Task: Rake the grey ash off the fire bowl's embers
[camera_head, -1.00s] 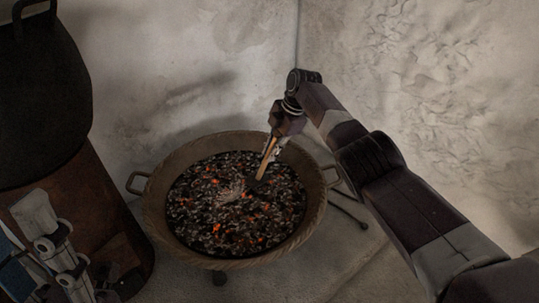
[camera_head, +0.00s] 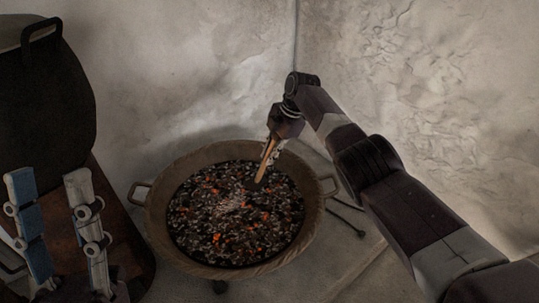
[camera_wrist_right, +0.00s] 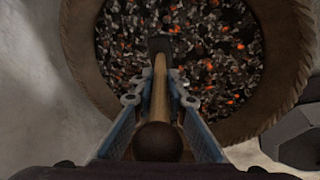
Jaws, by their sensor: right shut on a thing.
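The fire bowl (camera_head: 168,256) is a wide, round, brown bowl with side handles, full of dark coals and glowing orange embers (camera_head: 265,216). A faint pale grey patch of ash (camera_head: 232,203) lies near the middle of the coals. My right gripper (camera_head: 270,148) is shut on the wooden handle of a small rake (camera_head: 264,168). In the right wrist view the rake handle (camera_wrist_right: 160,90) runs between the fingers to a dark head (camera_wrist_right: 159,46) over the coals; I cannot tell whether it touches them. My left gripper (camera_head: 50,190) is open and empty, left of the bowl.
A large black pot (camera_head: 50,110) stands on a rusty brown stand (camera_head: 125,235) at the left. Dark metal tools (camera_head: 347,222) lie on the floor right of the bowl. Pale walls (camera_head: 190,70) close in behind it. Some floor (camera_head: 340,270) in front right is clear.

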